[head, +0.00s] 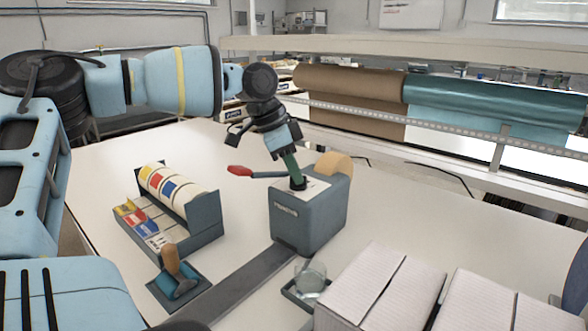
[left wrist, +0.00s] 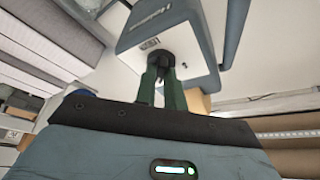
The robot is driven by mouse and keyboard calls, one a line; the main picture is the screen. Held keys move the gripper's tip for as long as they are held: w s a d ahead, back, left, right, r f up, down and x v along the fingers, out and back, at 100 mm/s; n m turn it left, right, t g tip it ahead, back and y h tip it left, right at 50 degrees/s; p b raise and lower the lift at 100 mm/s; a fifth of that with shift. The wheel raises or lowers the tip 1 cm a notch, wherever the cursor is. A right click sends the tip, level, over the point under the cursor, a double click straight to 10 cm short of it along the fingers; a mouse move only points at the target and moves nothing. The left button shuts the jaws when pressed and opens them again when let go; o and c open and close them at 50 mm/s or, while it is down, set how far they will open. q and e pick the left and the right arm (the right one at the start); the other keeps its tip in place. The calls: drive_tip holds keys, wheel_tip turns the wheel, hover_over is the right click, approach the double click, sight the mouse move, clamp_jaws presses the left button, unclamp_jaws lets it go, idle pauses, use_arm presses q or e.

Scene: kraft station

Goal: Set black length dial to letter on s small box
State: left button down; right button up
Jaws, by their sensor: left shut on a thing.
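The grey tape dispenser box (head: 305,222) stands on the white table in the middle of the head view, with a pale label plate on top and a brown paper roll behind. The black length dial (head: 298,183) is on its top plate. My left gripper (head: 296,176) reaches down from above with its green fingers shut on the dial. In the left wrist view the black dial (left wrist: 160,60) sits between the green fingertips (left wrist: 161,75). The dial's letter marks are too small or hidden to read. My right gripper is not in view.
A red-tipped lever (head: 240,170) sticks out left of the dispenser. A label roll holder (head: 205,215) and a wooden-handled tool (head: 172,262) stand to the left. White boxes (head: 380,290) and a glass (head: 310,275) are in front. Paper rolls (head: 350,90) hang behind.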

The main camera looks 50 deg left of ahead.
use_arm(q)
drive_tip(key=n+t+y, duration=0.1)
drive_tip(key=n, duration=0.2)
drive_tip(key=shift+s+d+n+p, duration=0.1)
drive_tip(key=shift+d+n+p, duration=0.05)
drive_tip(key=shift+n+p, duration=0.2)
drive_tip(key=n+y, duration=0.2)
drive_tip(key=n, duration=0.2)
drive_tip(key=shift+d+n, duration=0.15)
drive_tip(key=shift+n, duration=0.2)
drive_tip(key=n+y, duration=0.1)
drive_tip(key=n, duration=0.1)
drive_tip(key=n+b, duration=0.1)
drive_tip(key=n, duration=0.1)
drive_tip(key=shift+d+n+y, duration=0.15)
drive_tip(key=shift+n+y, duration=0.15)
drive_tip(key=shift+y, duration=0.1)
drive_tip(key=n, duration=0.2)
drive_tip(key=n+g+y+b, duration=0.1)
drive_tip(key=n, duration=0.1)
drive_tip(key=shift+w+d+n+y, duration=0.2)
drive_tip(key=shift+n+y, duration=0.1)
drive_tip(key=shift+n, duration=0.1)
drive_tip(key=shift+g, duration=0.3)
drive_tip(key=c, duration=1.5)
unclamp_jaws()
drive_tip(key=shift+r, duration=0.1)
